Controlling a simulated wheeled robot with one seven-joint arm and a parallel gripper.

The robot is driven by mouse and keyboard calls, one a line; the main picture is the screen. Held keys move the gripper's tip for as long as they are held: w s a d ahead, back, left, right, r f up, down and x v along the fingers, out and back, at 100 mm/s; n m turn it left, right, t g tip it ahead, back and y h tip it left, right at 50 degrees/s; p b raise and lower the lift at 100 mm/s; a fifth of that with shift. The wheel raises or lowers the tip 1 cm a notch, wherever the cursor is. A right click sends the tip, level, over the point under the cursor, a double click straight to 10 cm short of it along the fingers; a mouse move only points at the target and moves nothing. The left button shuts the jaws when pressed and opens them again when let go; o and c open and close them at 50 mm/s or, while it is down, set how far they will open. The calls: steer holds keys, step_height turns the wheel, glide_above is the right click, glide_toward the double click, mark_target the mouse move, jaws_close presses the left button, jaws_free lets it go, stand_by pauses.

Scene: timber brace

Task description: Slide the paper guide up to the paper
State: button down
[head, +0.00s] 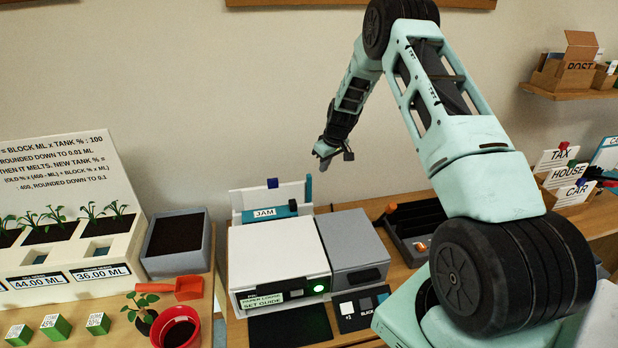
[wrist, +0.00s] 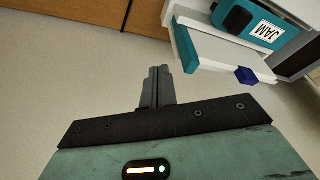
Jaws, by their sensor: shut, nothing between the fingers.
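The white printer (head: 275,256) stands on the wooden bench with a white paper feed (head: 247,197) rising at its back. A teal upright strip (head: 308,188), which looks like the paper guide, stands at the feed's right edge. The strip shows at the feed's left edge in the wrist view (wrist: 186,46). A dark blue tab (head: 272,183) sits on the feed's top edge, also in the wrist view (wrist: 247,76). I cannot clearly tell the paper from the white feed. My gripper (head: 324,163) is shut and empty, above and right of the feed, apart from it.
A teal JAM panel (head: 265,214) with a black knob (head: 293,205) lies before the feed. A grey unit (head: 352,246) adjoins the printer. A dark tray (head: 415,225) stands to the right, a soil planter (head: 177,236) to the left. The air around my gripper is clear.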

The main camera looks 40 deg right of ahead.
mark_target(309, 195)
steer(key=shift+f+b, duration=1.6)
steer(key=shift+f, duration=0.5)
steer(key=shift+w+a, duration=0.15)
steer(key=shift+a, duration=0.1)
steer(key=shift+w+a, duration=0.3)
steer(key=shift+a, duration=0.35)
steer(key=shift+w+a, duration=0.15)
steer(key=shift+a, duration=0.2)
